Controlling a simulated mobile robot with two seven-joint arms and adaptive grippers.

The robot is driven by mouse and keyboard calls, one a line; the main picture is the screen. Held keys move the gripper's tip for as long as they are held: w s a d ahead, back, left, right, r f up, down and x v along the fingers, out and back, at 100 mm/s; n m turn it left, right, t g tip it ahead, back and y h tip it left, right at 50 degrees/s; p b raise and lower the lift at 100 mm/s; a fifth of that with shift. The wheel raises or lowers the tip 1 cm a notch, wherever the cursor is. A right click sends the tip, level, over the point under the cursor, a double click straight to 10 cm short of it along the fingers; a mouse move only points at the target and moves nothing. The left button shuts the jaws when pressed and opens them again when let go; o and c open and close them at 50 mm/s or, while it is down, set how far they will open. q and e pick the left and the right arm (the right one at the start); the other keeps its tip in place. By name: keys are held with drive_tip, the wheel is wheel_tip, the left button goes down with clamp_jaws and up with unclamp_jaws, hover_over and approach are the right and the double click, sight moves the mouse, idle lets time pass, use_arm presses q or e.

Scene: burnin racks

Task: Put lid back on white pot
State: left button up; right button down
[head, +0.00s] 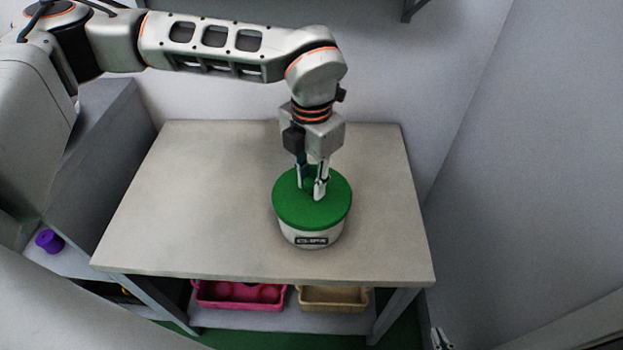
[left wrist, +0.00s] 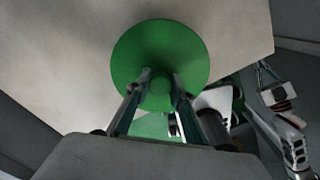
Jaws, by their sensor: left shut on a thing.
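The white pot (head: 292,235) stands upright on the table, with a dark label on its front. The round green lid (head: 330,213) covers the top of the pot and looks level; I cannot tell whether a small gap is left under it. My left gripper (head: 311,188) points straight down at the lid's middle and is shut on the lid's green knob (left wrist: 160,88). The lid also shows in the left wrist view (left wrist: 160,42), where it hides the pot. My right gripper (head: 440,339) shows only in part at the bottom right, away from the pot.
The pale table (head: 200,200) is otherwise bare, with free room left of the pot. A pink bin (head: 240,305) and a tan bin (head: 335,308) sit on the shelf below. A purple item (head: 48,241) lies at the left. Walls close off the back and right.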

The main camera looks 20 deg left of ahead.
idle(0.4)
use_arm(q)
drive_tip(key=o, duration=1.2)
drive_tip(key=shift+c, duration=0.2)
drive_tip(key=o, duration=0.5)
use_arm(e)
drive_tip(key=shift+w+r, duration=0.25)
drive_tip(key=shift+w, duration=0.15)
use_arm(q)
drive_tip(key=shift+r, duration=0.1)
use_arm(e)
drive_tip(key=shift+s, duration=0.25)
